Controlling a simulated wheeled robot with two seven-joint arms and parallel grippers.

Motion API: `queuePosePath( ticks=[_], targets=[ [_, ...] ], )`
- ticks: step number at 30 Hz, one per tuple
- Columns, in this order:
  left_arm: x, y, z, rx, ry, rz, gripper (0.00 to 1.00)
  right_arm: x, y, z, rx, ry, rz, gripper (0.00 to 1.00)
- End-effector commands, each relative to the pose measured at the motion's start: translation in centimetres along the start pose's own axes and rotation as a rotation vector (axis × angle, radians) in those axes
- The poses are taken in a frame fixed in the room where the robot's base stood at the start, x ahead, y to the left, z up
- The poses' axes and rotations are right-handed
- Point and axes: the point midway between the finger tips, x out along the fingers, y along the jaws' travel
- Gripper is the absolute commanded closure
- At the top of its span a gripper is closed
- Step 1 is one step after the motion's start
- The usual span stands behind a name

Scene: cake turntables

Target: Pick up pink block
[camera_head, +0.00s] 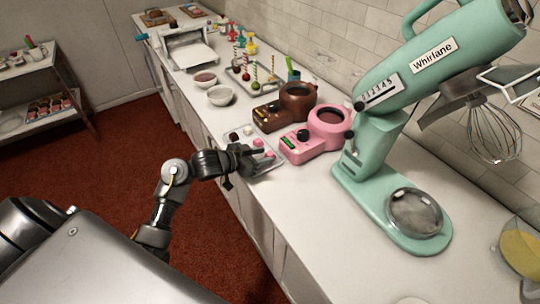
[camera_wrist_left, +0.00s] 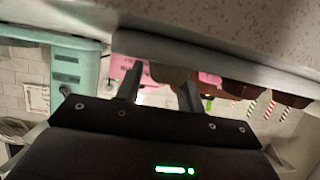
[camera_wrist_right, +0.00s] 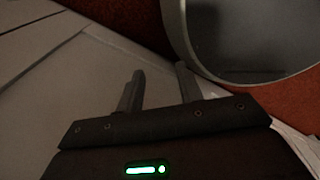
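A small pink block (camera_head: 258,143) lies on a light tray (camera_head: 272,165) on the counter in the head view. Another pink piece (camera_head: 269,155) lies close by, with white and dark brown pieces behind. My left gripper (camera_head: 256,161) is at the tray's near left side, low beside the pink pieces, and partly covers the tray. In the left wrist view its fingers (camera_wrist_left: 160,92) are apart with nothing held between them. A small pink shape (camera_wrist_left: 209,78) shows just right of the fingers. My right gripper (camera_wrist_right: 158,82) is open and empty in its wrist view, away from the tray.
A pink machine (camera_head: 318,136) and a brown machine (camera_head: 287,107) stand just right of and behind the tray. A large green mixer (camera_head: 378,145) stands farther right. Bowls (camera_head: 220,96) stand behind the tray. The counter front is clear.

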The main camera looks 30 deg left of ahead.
Motion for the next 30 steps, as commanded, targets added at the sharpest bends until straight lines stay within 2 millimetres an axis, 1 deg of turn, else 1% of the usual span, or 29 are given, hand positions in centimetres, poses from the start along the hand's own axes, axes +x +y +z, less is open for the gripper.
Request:
queuePosePath(
  ticks=[1,4,12,18,20,26,30],
  targets=[
    [0.7,0.0,0.0,-0.004,0.000,0.001,0.62,0.0,0.0,0.1,0.000,-0.001,0.000,0.64],
    [1.5,0.0,0.0,-0.001,-0.001,0.001,0.62,-0.1,0.0,0.1,0.000,-0.001,0.000,0.64],
    [1.7,0.0,0.0,0.002,-0.001,0.000,0.62,-0.1,-0.3,0.2,0.002,-0.003,-0.003,0.64],
    [1.7,0.0,0.0,0.001,-0.001,0.000,0.88,-0.1,-0.7,0.2,0.004,-0.003,-0.008,0.64],
    [1.7,0.0,0.1,0.001,-0.002,0.000,0.95,-0.1,-0.7,0.2,0.004,-0.003,-0.008,0.64],
    [1.7,0.0,0.0,0.001,-0.001,0.000,0.95,-0.1,-0.7,0.2,0.004,-0.004,-0.007,0.64],
    [1.6,0.0,-0.3,0.002,-0.001,0.000,0.95,0.0,-0.6,0.2,0.004,-0.004,-0.007,0.64]
  ],
)
